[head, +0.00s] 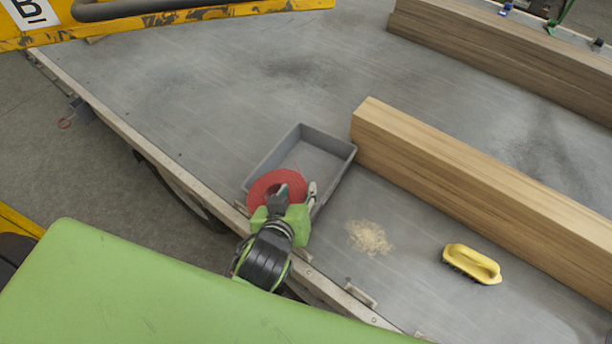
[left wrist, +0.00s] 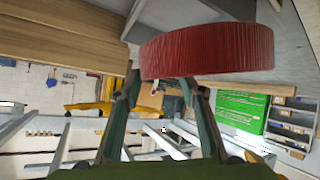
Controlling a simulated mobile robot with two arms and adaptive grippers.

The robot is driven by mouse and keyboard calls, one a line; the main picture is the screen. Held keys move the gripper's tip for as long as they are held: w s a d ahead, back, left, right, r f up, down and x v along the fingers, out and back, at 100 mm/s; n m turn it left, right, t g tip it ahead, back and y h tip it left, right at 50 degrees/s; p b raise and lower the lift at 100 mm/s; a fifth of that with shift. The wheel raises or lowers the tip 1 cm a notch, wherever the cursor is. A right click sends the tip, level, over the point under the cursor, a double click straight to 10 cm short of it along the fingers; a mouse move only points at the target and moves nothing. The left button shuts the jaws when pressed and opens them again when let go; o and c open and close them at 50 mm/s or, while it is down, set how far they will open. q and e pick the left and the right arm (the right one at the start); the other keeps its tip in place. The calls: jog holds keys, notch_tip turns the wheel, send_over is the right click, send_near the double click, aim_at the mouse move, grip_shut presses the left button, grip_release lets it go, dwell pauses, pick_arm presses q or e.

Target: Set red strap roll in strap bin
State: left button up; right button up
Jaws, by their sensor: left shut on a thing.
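The red strap roll (head: 269,186) is at the near end of the grey strap bin (head: 337,171). My left gripper (head: 293,190) is shut on the roll and partly covers it. In the head view the roll overlaps the bin's near left corner; I cannot tell whether it touches the bin. In the left wrist view the roll (left wrist: 207,50) spans the top, at the tips of my left gripper's fingers (left wrist: 160,85). The visible bin floor is bare. My right gripper is not in view.
A long wooden beam (head: 480,200) lies right of the bin, its end close to the bin's corner. A pile of shavings (head: 369,237) and a yellow brush (head: 472,264) lie on the trailer bed (head: 240,110). A yellow frame (head: 200,15) crosses the top left.

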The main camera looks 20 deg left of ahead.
pick_arm(q)
jog(key=shift+s+d+f+p+x, duration=0.25)
jog(key=shift+f+x, duration=0.25)
jog(key=shift+x, duration=2.45)
jog(key=shift+s+d+f+p+x, duration=0.15)
jog(key=shift+s+f+x, duration=0.3)
jog(key=shift+x, duration=2.5)
jog(key=shift+s+d+f+p+x, duration=0.2)
jog(key=shift+f+x, duration=0.4)
jog(key=shift+x, duration=2.4)
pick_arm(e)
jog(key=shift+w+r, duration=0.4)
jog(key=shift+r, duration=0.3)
pick_arm(q)
jog(key=shift+s, duration=0.1)
jog(key=o, duration=1.4)
jog(key=v, duration=1.2)
jog(key=shift+b, duration=0.3)
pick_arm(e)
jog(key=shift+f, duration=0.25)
